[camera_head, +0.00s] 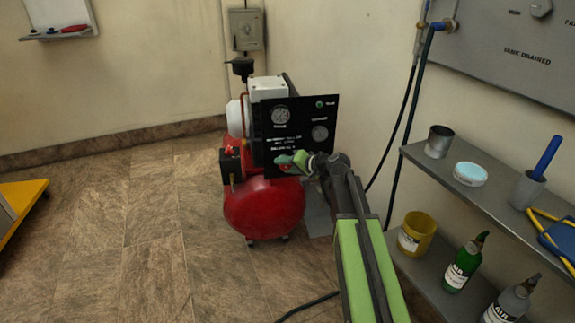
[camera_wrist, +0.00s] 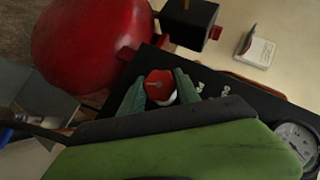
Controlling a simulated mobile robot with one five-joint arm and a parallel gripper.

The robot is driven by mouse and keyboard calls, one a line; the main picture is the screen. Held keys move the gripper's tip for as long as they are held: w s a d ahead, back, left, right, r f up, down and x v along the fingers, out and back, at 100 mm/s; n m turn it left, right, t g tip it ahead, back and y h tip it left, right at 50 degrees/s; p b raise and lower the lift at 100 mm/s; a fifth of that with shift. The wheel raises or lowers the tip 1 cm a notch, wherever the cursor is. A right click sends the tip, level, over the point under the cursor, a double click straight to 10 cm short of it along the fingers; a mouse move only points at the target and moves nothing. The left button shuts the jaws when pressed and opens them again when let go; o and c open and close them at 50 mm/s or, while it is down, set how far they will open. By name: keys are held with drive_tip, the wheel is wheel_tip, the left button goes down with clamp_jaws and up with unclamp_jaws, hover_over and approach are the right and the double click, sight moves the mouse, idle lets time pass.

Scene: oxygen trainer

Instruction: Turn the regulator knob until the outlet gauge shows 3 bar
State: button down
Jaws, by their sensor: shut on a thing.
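The regulator knob (camera_wrist: 159,84) is red with a pale pointer mark and sits low on the black panel (camera_head: 262,133). My gripper (camera_wrist: 159,92) is shut on it, one green finger on each side. In the head view my gripper (camera_head: 290,162) reaches the panel's lower part from the right, and only a bit of red shows there. The panel bears a left gauge (camera_head: 281,115) and a right gauge (camera_head: 320,133). Their needles are too small to read. A gauge (camera_wrist: 297,137) shows at the wrist view's right edge; its reading is unclear. I cannot tell which is the outlet gauge.
The red compressor tank (camera_head: 262,208) stands below the panel. A grey shelf (camera_head: 462,187) on the right holds a cup, a tin, and bottles below. Hoses (camera_head: 405,125) hang along the wall. The floor (camera_head: 120,225) to the left is clear up to a yellow-edged item (camera_head: 22,213).

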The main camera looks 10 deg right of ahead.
drive_tip(key=shift+s+a, duration=0.1)
drive_tip(key=shift+a, duration=0.1)
drive_tip(key=c, duration=1.1)
unclamp_jaws()
drive_tip(key=shift+o, duration=1.1)
drive_tip(key=shift+d, duration=0.1)
drive_tip(key=p+v, duration=0.7)
drive_tip(key=v, duration=1)
drive_tip(key=shift+d+p, duration=0.2)
drive_tip(key=shift+p, duration=0.1)
drive_tip(key=shift+s, duration=0.1)
